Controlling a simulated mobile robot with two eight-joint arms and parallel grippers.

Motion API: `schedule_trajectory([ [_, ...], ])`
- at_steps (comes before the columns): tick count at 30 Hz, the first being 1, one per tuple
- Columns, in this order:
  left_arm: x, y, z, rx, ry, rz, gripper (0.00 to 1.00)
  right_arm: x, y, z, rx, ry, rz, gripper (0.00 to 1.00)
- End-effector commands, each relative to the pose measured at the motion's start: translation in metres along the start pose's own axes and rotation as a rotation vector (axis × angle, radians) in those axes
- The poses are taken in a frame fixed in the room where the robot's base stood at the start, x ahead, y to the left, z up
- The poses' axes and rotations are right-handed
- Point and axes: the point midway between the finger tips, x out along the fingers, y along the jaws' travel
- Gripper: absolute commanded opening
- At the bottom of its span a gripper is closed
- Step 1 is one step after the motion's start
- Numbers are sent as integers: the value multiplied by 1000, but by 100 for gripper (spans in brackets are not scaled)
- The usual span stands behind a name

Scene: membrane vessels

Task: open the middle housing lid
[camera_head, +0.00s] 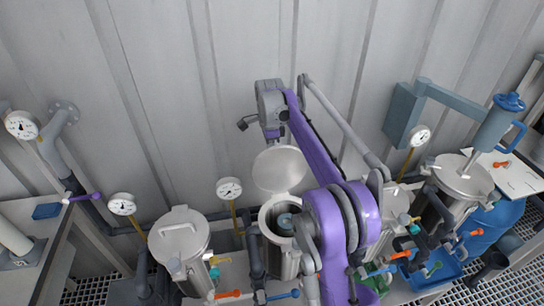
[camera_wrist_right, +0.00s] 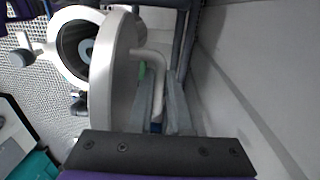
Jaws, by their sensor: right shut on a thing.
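The middle housing (camera_head: 283,234) stands with its round mouth uncovered, and a blue-grey round part (camera_head: 286,221) shows inside. Its lid (camera_head: 280,168) is swung up at the back, roughly upright, with its inner face toward the head camera. In the right wrist view the lid (camera_wrist_right: 108,75) is seen nearly edge-on beside the open housing mouth (camera_wrist_right: 75,48). My right gripper (camera_wrist_right: 160,100) is behind the lid, its fingers shut on the lid handle (camera_wrist_right: 152,58). In the head view the lid hides the fingertips. My left gripper is not in view.
A closed housing (camera_head: 179,240) stands to the left and another (camera_head: 462,177) to the right. A further housing (camera_head: 396,200) is partly hidden by my right arm. A ribbed wall (camera_head: 170,90) stands close behind.

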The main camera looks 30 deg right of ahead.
Motion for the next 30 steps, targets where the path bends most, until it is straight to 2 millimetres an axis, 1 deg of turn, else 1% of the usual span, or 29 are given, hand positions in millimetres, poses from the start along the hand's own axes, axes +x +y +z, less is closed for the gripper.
schedule_trajectory([
  [3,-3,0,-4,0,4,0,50,2,-8,0,0,0,-4,0],
  [12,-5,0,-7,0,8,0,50,9,-16,0,1,0,-7,0],
  [28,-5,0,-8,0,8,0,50,12,-18,-1,2,1,-7,0],
  [29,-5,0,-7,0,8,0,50,13,-18,-1,2,1,-7,19],
  [30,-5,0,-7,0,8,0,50,13,-18,-1,2,1,-7,26],
])
